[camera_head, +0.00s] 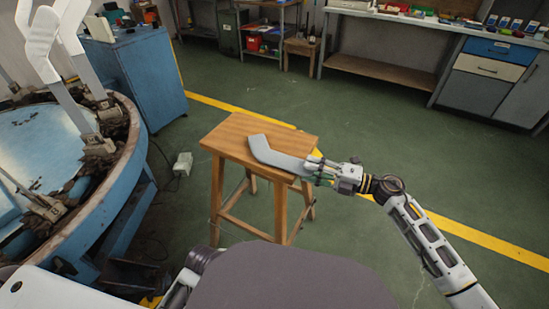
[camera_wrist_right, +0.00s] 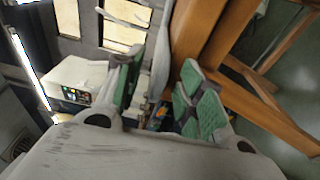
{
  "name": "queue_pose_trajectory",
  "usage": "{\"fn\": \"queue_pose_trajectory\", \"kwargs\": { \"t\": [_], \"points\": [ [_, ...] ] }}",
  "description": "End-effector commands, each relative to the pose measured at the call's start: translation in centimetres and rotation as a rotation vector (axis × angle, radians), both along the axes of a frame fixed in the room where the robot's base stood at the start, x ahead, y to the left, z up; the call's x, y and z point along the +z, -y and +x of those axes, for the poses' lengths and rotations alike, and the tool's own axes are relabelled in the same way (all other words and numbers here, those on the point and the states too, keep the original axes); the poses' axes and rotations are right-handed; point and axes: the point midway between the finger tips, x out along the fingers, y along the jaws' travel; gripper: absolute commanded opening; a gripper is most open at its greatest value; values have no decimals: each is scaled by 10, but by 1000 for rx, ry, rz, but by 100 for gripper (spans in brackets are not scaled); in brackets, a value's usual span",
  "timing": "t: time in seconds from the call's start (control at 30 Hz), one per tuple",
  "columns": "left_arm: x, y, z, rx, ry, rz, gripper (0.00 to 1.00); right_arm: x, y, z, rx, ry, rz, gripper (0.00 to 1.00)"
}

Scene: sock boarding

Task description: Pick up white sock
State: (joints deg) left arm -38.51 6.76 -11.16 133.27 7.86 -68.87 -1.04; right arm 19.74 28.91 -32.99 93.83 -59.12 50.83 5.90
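A pale grey-white sock (camera_head: 278,158) lies bent on the wooden stool (camera_head: 232,136), its long end reaching the stool's right edge. My right gripper (camera_head: 312,169) is at that end, coming in from the right. In the right wrist view, its green-padded fingers (camera_wrist_right: 160,80) stand apart. My left gripper is not in view.
A round blue machine (camera_head: 118,190) with upright boards bearing white covers (camera_head: 42,38) stands at the left. A blue cabinet (camera_head: 150,75) is behind it. A workbench (camera_head: 400,18) runs along the back right. Green floor (camera_head: 400,140) around the stool is mostly clear.

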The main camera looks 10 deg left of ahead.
Motion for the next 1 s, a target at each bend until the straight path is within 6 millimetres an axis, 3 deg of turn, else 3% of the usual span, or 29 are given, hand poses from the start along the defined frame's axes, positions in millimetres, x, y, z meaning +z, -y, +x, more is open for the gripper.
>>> {"fn": "queue_pose_trajectory", "kwargs": {
  "t": [0.57,0.87,1.0],
  "points": [
    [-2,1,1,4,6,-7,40,0,-7,1,-1,1,0,39],
    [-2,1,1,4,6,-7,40,0,-7,1,-1,1,0,3],
    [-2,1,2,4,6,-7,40,0,-7,1,-1,1,0,0]
  ]
}}
